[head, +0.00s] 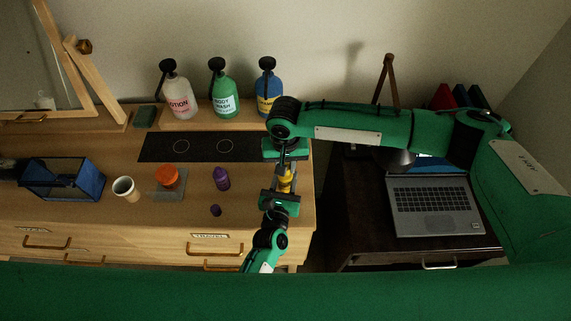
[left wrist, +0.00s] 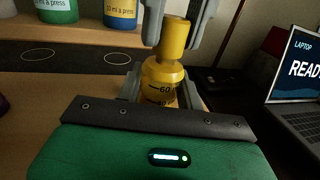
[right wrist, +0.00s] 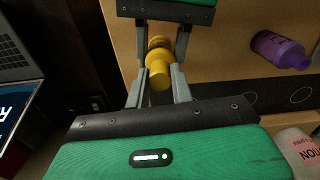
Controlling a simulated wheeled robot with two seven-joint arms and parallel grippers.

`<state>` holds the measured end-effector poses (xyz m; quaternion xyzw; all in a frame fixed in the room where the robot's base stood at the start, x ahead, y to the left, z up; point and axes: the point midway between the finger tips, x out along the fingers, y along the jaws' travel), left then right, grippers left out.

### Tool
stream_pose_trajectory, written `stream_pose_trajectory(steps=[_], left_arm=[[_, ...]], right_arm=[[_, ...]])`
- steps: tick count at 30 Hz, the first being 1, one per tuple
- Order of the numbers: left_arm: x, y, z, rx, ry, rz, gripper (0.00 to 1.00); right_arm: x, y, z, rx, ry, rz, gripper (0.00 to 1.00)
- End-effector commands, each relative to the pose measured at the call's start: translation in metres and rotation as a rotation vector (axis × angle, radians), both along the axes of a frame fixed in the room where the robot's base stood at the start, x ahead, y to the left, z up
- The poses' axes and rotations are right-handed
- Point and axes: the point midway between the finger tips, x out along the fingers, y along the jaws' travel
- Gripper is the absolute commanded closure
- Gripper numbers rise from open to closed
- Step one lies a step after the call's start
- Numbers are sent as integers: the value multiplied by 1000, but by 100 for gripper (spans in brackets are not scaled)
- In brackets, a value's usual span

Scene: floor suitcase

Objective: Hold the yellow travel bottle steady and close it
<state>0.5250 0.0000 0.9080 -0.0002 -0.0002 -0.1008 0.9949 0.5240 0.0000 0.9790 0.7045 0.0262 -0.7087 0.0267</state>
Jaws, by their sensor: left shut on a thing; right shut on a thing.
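The yellow travel bottle (left wrist: 160,82) stands upright with dark volume marks, near the counter's right end. My left gripper (head: 283,192) is shut around its body from the near side; its fingers show on both sides in the left wrist view. The yellow cap (left wrist: 174,40) is directly over the bottle's shoulder, and my right gripper (head: 285,160) is shut on it from above and behind. The cap also shows in the right wrist view (right wrist: 158,68). The cap looks to meet the bottle top; whether it is fully seated I cannot tell.
A purple bottle (head: 222,178) and small purple cap (head: 215,210) are left of the grippers. An orange-topped container (head: 167,177), cup (head: 125,189) and blue basket (head: 65,180) stand farther left. Pump bottles (head: 224,92) line the back. A laptop (head: 430,205) sits on the right.

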Motion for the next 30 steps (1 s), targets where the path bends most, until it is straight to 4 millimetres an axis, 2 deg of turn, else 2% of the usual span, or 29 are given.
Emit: stream_pose_trajectory(steps=[20, 30], left_arm=[[0, 0, -1, 0, 2, -1, 100], [-1, 0, -1, 1, 3, -1, 100]], right_arm=[[-1, 4, -1, 3, 8, -1283, 100], [0, 6, -1, 3, 14, -2049, 100]])
